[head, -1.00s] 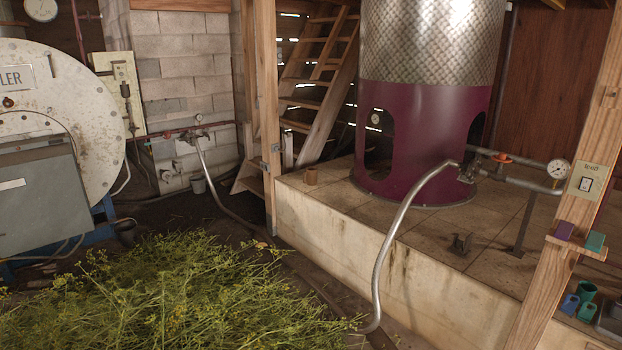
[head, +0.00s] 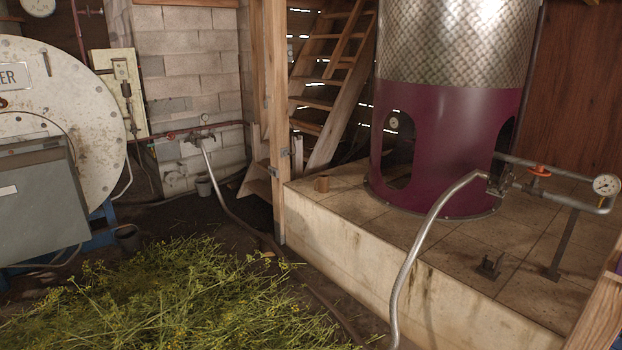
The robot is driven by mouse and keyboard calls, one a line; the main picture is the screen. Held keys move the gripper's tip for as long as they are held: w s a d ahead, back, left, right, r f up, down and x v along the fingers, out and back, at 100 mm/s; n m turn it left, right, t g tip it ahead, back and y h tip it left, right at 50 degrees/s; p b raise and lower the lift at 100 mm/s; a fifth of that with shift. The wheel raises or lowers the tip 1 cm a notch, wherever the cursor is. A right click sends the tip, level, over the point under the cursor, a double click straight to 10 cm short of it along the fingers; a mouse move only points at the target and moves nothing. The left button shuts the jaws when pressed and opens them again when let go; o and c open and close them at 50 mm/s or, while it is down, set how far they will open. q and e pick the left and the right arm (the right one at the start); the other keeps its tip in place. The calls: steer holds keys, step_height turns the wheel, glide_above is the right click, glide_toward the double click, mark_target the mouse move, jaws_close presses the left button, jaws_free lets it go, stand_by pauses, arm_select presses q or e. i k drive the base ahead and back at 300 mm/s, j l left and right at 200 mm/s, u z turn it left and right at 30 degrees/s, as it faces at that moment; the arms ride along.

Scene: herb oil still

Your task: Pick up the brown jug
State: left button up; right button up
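Neither of my grippers shows in the head view.
A silver hose (head: 420,250) arches from the still's valve over the platform's front edge to the floor. A heap of cut herbs (head: 180,300) covers the floor at front left. A wooden post (head: 276,150) rises at the platform's left corner. A grey boiler (head: 45,190) stands left.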

mark_target(321, 184)
steer(key=i+u, duration=0.2)
steer(key=i, duration=1.8)
